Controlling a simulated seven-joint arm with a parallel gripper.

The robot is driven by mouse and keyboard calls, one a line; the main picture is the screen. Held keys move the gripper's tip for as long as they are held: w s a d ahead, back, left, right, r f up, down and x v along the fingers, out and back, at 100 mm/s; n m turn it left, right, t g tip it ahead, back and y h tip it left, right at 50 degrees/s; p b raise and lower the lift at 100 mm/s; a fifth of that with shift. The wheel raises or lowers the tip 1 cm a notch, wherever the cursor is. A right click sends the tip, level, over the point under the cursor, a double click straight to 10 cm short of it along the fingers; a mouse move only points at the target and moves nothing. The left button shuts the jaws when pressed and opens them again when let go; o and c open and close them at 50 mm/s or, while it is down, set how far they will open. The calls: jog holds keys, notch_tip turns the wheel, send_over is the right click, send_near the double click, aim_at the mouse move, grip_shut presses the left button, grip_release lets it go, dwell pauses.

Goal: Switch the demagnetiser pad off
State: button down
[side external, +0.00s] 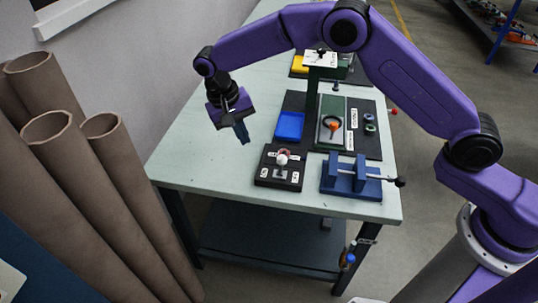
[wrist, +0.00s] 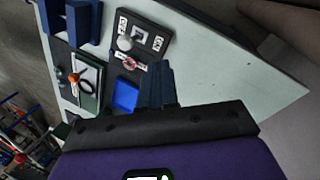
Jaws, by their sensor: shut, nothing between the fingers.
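A black box (side external: 267,160) with white labels, a white ball knob (side external: 281,159) and a small red-and-white round part near its back edge sits at the table's near side. It looks like the demagnetiser pad, but its labels are too small to read. The box also shows in the wrist view (wrist: 155,29), with the white knob (wrist: 124,42) on it. My gripper (side external: 244,140) is shut and empty, in the air to the left of the box and above it. Its fingers (wrist: 160,70) show beside the box in the wrist view, apart from the knob.
A blue tray (side external: 289,126) lies behind the box. A blue clamp-like fixture (side external: 350,178) stands to its right. Behind that are a green board (side external: 331,113) with an orange-knobbed part and a green post. The table's left side (side external: 200,160) is clear. Brown tubes (side external: 65,160) stand left of the table.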

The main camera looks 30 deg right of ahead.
jog(key=m+h, duration=0.1)
jog(key=m, duration=0.1)
send_near(282, 166)
jog(key=f, duration=0.1)
jog(key=a+f, duration=0.1)
jog(key=f, duration=0.1)
jog(key=w+a+f, duration=0.1)
jog(key=shift+f, duration=0.2)
jog(key=shift+s+d, duration=0.35)
jog(key=shift+d, duration=0.55)
jog(key=shift+f, duration=0.1)
jog(key=shift+s+d+t+y, duration=0.4)
jog(key=shift+s+d+t, duration=0.15)
jog(key=shift+d+t, duration=0.05)
jog(key=shift+s+d, duration=0.75)
